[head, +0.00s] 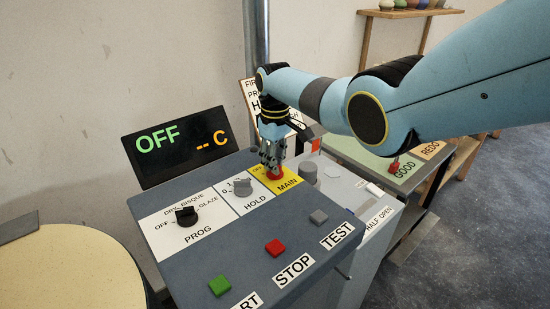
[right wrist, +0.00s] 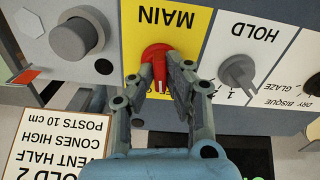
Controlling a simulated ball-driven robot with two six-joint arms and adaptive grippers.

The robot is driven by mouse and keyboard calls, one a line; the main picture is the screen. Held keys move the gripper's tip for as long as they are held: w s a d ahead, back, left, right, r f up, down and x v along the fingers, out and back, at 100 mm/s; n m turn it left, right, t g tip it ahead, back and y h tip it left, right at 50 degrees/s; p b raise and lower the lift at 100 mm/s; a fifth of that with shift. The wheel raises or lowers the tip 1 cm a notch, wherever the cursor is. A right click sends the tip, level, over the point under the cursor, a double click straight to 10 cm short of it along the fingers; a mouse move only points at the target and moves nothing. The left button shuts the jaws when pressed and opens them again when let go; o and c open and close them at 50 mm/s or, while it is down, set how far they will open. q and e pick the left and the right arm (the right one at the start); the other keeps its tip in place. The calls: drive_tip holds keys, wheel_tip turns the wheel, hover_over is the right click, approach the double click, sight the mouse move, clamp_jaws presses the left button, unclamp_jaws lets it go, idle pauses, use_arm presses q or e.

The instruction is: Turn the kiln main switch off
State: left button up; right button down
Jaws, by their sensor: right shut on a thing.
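The kiln main switch is a red rotary knob (head: 274,175) on the yellow MAIN plate (head: 290,184) of the grey control panel. In the right wrist view the red knob (right wrist: 154,52) shows between the fingers, with a pale mark on its lower end. My right gripper (head: 270,162) comes down from above, and its fingers (right wrist: 170,80) are shut on the red knob. The fingers hide part of the knob and of the plate's markings. The display (head: 175,146) reads OFF in green and "-- C" in orange. My left gripper is not in view.
The HOLD knob (head: 242,187) sits close beside MAIN, and the black PROG knob (head: 186,215) is further left. Green (head: 219,285), red (head: 275,248) and grey (head: 318,216) buttons line the panel's front. A grey round knob (head: 308,172) stands just right of MAIN.

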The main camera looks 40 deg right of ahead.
drive_tip(key=n, duration=0.3)
drive_tip(key=shift+w+r+n+p, duration=0.1)
drive_tip(key=shift+n+p, duration=0.2)
drive_tip(key=shift+n, duration=1.7)
drive_tip(key=c, duration=1.3)
unclamp_jaws()
drive_tip(key=shift+c, duration=0.2)
wheel_tip(320, 180, up, 12)
